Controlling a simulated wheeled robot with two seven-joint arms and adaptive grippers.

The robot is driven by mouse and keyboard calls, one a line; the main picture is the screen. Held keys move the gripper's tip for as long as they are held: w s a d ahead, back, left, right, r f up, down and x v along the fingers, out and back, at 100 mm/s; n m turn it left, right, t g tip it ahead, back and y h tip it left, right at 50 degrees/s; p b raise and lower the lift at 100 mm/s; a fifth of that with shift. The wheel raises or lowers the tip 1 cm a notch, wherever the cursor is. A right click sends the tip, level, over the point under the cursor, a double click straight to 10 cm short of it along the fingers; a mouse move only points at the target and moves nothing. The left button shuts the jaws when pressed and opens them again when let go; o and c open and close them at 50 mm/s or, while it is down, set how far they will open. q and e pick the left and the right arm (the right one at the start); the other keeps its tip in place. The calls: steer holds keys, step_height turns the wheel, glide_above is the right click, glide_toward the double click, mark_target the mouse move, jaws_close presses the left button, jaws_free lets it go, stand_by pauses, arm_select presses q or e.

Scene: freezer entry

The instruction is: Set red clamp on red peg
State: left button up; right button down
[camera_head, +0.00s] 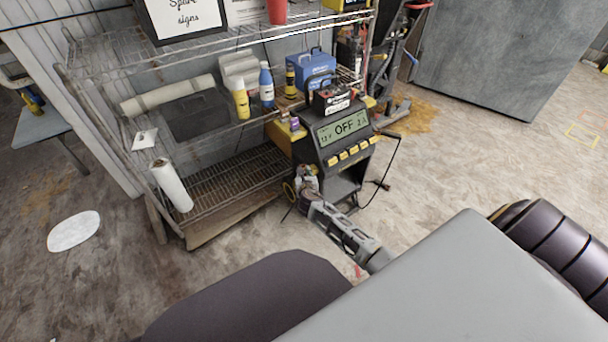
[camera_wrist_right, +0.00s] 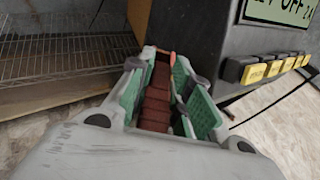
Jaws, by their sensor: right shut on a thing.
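My right gripper (camera_head: 308,192) reaches in from below, low in front of the left side of the dark battery charger (camera_head: 345,140), whose display reads OFF. In the right wrist view, its green-padded fingers (camera_wrist_right: 158,88) are shut around a ribbed, dull red piece, the red clamp (camera_wrist_right: 156,100), which points away from the wrist. The clamp cannot be told apart in the head view. The charger's front and yellow buttons (camera_wrist_right: 265,70) are at the right of the wrist view. I cannot make out a red peg in either view. My left gripper is not in view.
A wire shelf (camera_head: 225,185) stands left of the charger, with bottles, a blue box (camera_head: 312,68) and a paper roll (camera_head: 170,185). A battery (camera_head: 332,98) sits above the charger's display. A black cable (camera_head: 395,160) loops at its right side. Open floor lies to the right.

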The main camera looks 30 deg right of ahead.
steer(key=shift+f+b, duration=0.4)
steer(key=shift+f, duration=0.3)
stand_by(0.4)
steer(key=c, duration=1.2)
jaws_free()
steer(key=shift+c, duration=0.2)
steer(key=shift+s+a, duration=0.1)
steer(key=shift+s, duration=0.05)
steer(key=v, duration=1.1)
steer(key=shift+s+r, duration=0.25)
steer(key=shift+s, duration=0.05)
